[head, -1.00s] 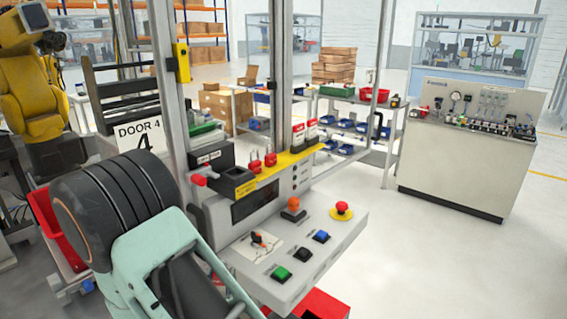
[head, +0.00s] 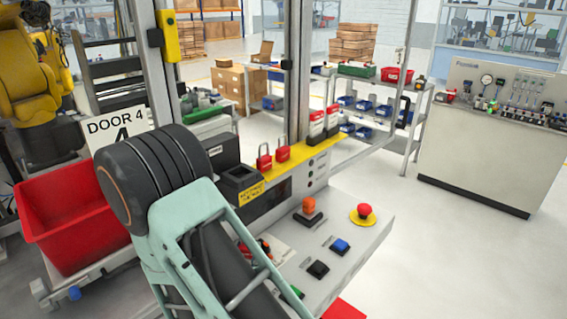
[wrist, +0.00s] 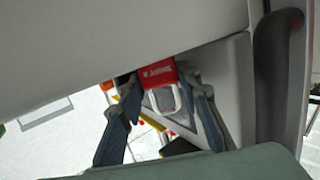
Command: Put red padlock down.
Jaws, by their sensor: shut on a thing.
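The red padlock (wrist: 158,73) shows in the wrist view, its red body with white lettering at the top and its pale shackle below. My gripper (wrist: 161,84) is shut on it, with one blue-grey finger on each side. In the head view my gripper and this padlock are hidden behind my arm. Two other red padlocks (head: 264,158) (head: 283,149) are at the yellow strip (head: 305,158) along the back of the control console. A grey surface fills much of the wrist view close to the padlock; whether they touch I cannot tell.
The console (head: 350,245) carries an orange knob (head: 309,206), a red stop button (head: 364,212) and several coloured push buttons. A dark open box (head: 242,183) stands on its left part. A red bin (head: 70,220) is at the left. The floor at right is clear.

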